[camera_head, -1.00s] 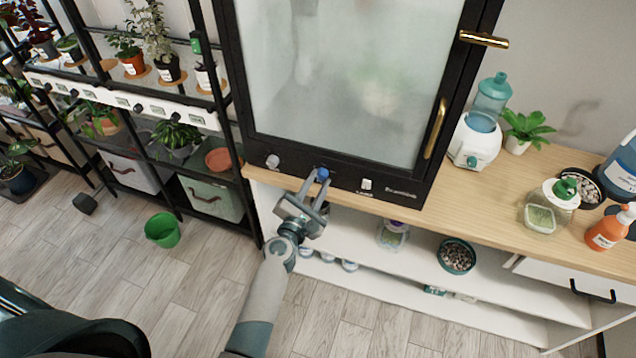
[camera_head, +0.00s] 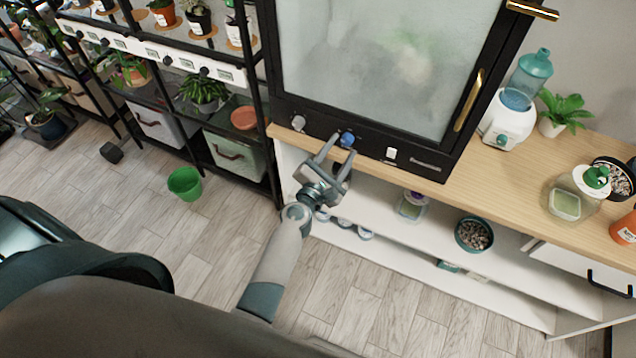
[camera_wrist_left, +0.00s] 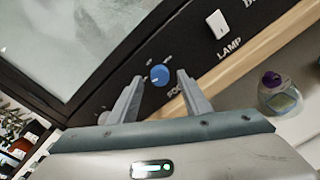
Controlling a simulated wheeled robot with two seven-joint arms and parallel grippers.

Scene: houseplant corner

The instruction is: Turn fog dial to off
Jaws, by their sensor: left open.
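The blue fog dial (camera_head: 347,139) is on the black lower panel of the fogged glass cabinet (camera_head: 400,60). In the left wrist view the dial (camera_wrist_left: 160,75) carries a small pale mark and sits just beyond and between my fingertips. The word under it is partly hidden by a finger. My left gripper (camera_head: 338,146) is open and empty, its two fingers pointing at the dial. In the wrist view the open fingers (camera_wrist_left: 161,80) stand to either side of the dial, and I cannot tell whether they touch it. My right gripper is not in view.
A white lamp switch (camera_head: 391,153) is right of the dial and a pale knob (camera_head: 298,122) is left. The wooden counter (camera_head: 470,180) holds a white humidifier (camera_head: 507,125) and a jar (camera_head: 578,192). A green bucket (camera_head: 185,184) stands on the floor.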

